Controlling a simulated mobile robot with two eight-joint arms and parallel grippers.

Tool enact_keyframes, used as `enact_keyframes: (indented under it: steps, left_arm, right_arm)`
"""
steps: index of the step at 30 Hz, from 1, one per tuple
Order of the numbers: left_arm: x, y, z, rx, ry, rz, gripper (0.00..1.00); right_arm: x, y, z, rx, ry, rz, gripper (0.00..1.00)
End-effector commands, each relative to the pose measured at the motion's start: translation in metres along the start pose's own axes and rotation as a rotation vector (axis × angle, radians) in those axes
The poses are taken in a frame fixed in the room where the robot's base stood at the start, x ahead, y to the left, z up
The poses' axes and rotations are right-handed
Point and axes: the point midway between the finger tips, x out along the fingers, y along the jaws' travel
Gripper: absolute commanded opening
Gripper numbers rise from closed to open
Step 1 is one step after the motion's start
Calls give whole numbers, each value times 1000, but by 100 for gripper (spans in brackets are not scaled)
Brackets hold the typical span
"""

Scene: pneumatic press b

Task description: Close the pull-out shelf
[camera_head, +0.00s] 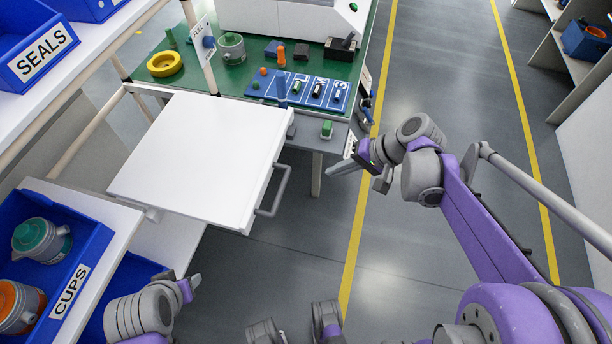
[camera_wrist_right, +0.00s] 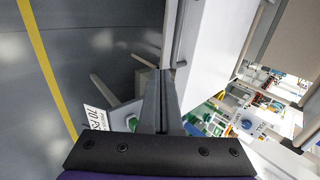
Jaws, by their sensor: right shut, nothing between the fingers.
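The white pull-out shelf (camera_head: 195,150) stands extended from the green-topped workbench (camera_head: 235,80) in the head view. Its grey bar handle (camera_head: 277,192) is on its right-hand edge. In the wrist view the white shelf (camera_wrist_right: 207,55) rises at the middle right with its handle (camera_wrist_right: 181,35) beside it. My right gripper (camera_head: 345,166) is right of the handle, apart from it in the head view; its fingers also show shut and empty in the wrist view (camera_wrist_right: 160,85). My left gripper (camera_head: 190,284) is low at the left, below the shelf; its jaw opening is unclear.
Blue bins of seals (camera_head: 40,62) and cups (camera_head: 70,285) stand on the left rack. The bench holds a yellow ring (camera_head: 164,64), a blue tray (camera_head: 310,90) and other parts. Grey floor with yellow lines (camera_head: 362,200) is clear right of the shelf.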

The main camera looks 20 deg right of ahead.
Motion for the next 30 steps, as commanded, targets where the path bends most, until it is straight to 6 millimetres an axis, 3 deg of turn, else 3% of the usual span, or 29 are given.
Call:
enact_keyframes:
  steps: [15,22,30]
  left_arm:
    - [14,0,9,0,-5,0,50]
    - [14,0,8,0,-5,0,50]
    - [14,0,8,0,-5,0,50]
  right_arm:
    - [102,-1,2,-5,-4,2,0]
    - [122,-20,2,-4,-1,3,0]
    - [127,-24,1,-2,0,3,0]
